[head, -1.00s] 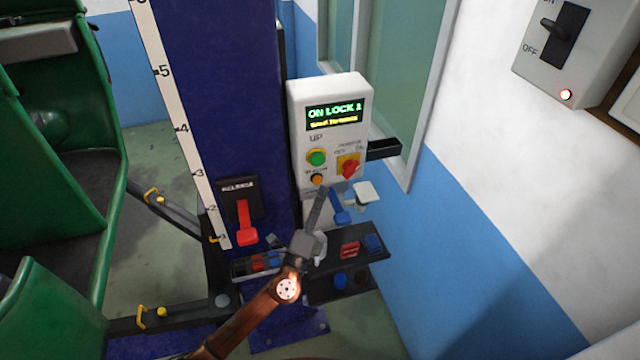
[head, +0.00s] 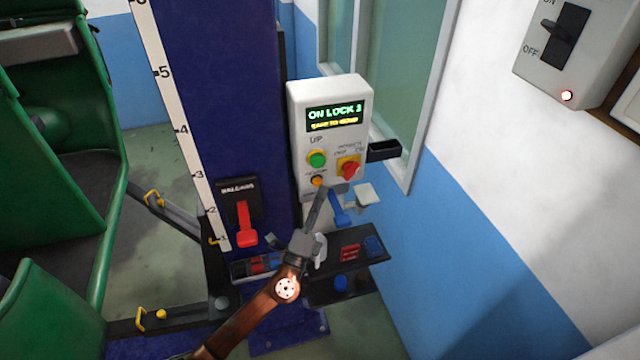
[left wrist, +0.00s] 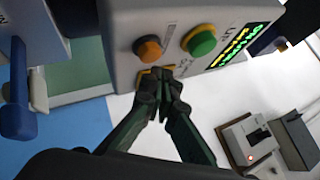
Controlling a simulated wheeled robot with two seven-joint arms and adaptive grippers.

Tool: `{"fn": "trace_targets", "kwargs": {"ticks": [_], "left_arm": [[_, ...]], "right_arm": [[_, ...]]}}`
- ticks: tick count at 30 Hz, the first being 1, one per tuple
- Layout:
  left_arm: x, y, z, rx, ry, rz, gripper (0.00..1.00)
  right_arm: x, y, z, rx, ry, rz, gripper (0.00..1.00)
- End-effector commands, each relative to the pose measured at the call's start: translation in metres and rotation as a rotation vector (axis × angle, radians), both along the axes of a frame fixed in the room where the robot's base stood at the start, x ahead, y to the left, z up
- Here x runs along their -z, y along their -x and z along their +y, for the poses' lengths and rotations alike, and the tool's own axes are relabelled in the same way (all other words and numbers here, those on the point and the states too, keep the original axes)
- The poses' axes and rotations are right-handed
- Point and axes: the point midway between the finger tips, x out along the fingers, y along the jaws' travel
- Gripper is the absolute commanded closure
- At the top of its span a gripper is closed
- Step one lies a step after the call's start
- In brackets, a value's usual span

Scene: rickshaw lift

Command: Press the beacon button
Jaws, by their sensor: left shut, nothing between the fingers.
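The small orange button (head: 317,181), which I take as the beacon button, sits low on the left of the white control box (head: 330,95); its label is too small to read. In the left wrist view the orange button (left wrist: 148,48) stands beside the green button (left wrist: 198,40). My left gripper (head: 318,192) is shut and empty, its fingertips just below the orange button in the head view. In the left wrist view the closed fingertips (left wrist: 161,74) lie just below and right of it, and the button looks uncovered. I cannot tell whether they touch the box. My right gripper is not in view.
The box also has a green UP button (head: 316,159), a red knob (head: 350,170) on yellow and a lit display (head: 335,117). A blue handle (head: 340,208) hangs beneath. A red release lever (head: 246,224) is on the blue column (head: 225,90). A tool shelf (head: 345,262) is below.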

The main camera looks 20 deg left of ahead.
Motion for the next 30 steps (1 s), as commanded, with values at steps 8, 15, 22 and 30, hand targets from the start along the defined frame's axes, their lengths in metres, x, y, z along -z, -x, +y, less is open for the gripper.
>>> {"fn": "trace_targets", "kwargs": {"ticks": [8,15,22,30], "left_arm": [[0.0001,0.0000,0.0000,0.000,0.000,0.000,1.00],[0.0001,0.0001,0.0001,0.000,0.000,0.000,1.00],[0.0010,-0.0040,0.0038,-0.001,0.000,-0.001,1.00],[-0.0004,-0.0053,0.0049,0.000,0.000,0.000,1.00]], "right_arm": [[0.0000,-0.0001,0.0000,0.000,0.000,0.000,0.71],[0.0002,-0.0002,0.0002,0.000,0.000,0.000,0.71],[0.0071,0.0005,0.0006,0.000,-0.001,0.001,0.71],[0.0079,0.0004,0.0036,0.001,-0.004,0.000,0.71]]}}
